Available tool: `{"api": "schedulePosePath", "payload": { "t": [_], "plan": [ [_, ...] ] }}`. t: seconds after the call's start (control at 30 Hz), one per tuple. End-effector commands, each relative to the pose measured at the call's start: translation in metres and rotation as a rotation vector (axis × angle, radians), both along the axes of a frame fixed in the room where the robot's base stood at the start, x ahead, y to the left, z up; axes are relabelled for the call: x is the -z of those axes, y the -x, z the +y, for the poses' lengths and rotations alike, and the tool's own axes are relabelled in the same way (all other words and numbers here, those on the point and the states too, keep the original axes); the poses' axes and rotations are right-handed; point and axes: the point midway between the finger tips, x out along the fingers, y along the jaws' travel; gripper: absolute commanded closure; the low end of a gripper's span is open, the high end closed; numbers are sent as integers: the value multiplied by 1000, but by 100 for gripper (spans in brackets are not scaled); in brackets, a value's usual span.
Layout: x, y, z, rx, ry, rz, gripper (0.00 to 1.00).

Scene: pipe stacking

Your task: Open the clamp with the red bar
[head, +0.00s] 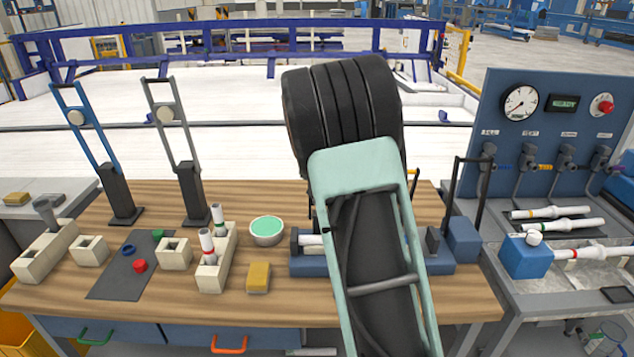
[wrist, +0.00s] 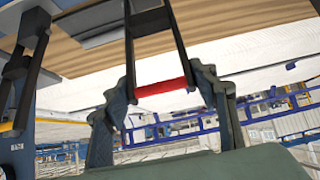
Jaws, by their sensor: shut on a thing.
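A red bar (wrist: 160,88) spans two black arms of the clamp in the wrist view. My gripper (wrist: 163,76) is shut on it, with one dark finger at each end of the bar. In the head view the clamp's blue base (head: 438,266) sits on the wooden bench, with a white pipe (head: 311,240) lying at its left end. My arm covers the middle of the clamp there and hides my gripper and the red bar.
A blue block with a black upright frame (head: 462,238) stands right of the clamp. A bowl (head: 267,238), a yellow sponge (head: 258,277) and a pipe holder (head: 212,274) stand to the left. A blue gauge panel (head: 545,130) rises at the right.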

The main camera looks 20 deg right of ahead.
Motion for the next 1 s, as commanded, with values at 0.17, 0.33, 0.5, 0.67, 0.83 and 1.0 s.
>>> {"api": "schedulePosePath", "payload": {
  "t": [0.17, 0.33, 0.5, 0.67, 0.83, 1.0],
  "plan": [
    [-8, -10, -6, 0, 6, -17, 90],
    [-9, -12, -8, 1, 5, -17, 90],
    [-10, -13, -9, 1, 5, -17, 89],
    [-10, -13, -9, 1, 5, -17, 90],
    [-9, -12, -9, 1, 5, -15, 35],
    [-6, -11, -7, 0, 3, -10, 35]
  ]
}}
